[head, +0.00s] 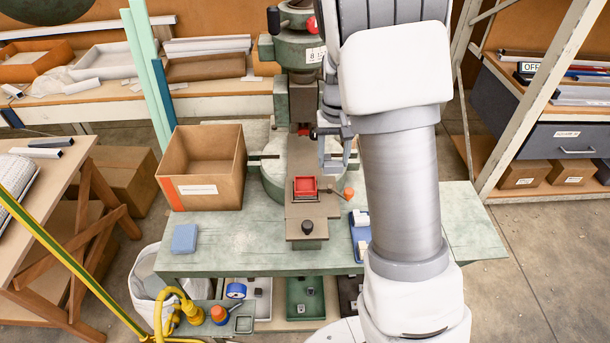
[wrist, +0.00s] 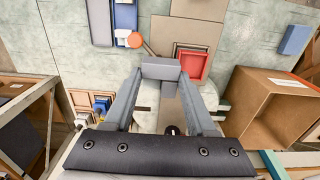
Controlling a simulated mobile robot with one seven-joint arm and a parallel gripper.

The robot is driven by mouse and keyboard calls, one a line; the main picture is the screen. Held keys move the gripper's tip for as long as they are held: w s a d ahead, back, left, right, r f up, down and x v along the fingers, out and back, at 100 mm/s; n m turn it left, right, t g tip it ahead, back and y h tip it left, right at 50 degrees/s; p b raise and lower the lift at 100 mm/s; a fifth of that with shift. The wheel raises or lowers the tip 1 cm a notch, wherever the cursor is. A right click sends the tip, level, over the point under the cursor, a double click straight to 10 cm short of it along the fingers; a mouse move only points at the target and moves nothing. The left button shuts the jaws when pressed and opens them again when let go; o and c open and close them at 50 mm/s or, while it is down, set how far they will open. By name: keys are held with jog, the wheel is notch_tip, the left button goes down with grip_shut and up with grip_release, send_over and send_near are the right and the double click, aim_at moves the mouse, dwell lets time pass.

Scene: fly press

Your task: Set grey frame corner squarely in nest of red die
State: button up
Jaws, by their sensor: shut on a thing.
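The red die (head: 305,186) sits on the sliding plate of the green fly press, its square recess facing up. It also shows in the wrist view (wrist: 193,68), with the recess looking empty. My gripper (head: 335,155) hangs to the right of and behind the die in the head view. In the wrist view my gripper (wrist: 160,78) is shut on the grey frame corner (wrist: 162,69), a small grey L-shaped piece between the fingertips. The piece is beside the die in that picture and appears apart from it, above the plate. In the head view the held piece is hard to separate from the fingers.
The press column and ram (head: 300,75) rise behind the die. An open cardboard box (head: 202,190) stands left, with a blue block (head: 185,238) before it. An orange-knobbed lever (head: 348,193) sticks out right of the die.

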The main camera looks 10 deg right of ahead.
send_over(306, 189)
jog(key=f, duration=0.4)
jog(key=shift+w+p, duration=0.35)
jog(key=shift+p, duration=0.05)
notch_tip(306, 189, down, 4)
jog(key=shift+s+f+b, duration=0.2)
jog(key=shift+f+b, duration=0.2)
jog(key=shift+f, duration=0.3)
jog(key=o, duration=1.3)
jog(key=shift+s, duration=0.15)
jog(key=shift+o, duration=0.2)
jog(key=shift+a+r+p, duration=0.1)
jog(key=shift+r+p, duration=0.45)
jog(key=shift+p, duration=0.05)
jog(key=s+r+t, duration=0.1)
jog(key=s+r, duration=0.2)
jog(key=r, duration=0.7)
jog(key=s+r, duration=0.3)
jog(key=r, duration=0.8)
jog(key=s+r+n+t, duration=0.1)
jog(key=s+r+t, duration=0.1)
jog(key=s, duration=0.8)
jog(key=s+r+n+t, duration=0.1)
jog(key=s+r, duration=0.3)
jog(key=s, duration=0.5)
jog(key=shift+s+r+t, duration=0.15)
jog(key=shift+s+t, duration=0.2)
jog(key=shift+t, duration=0.45)
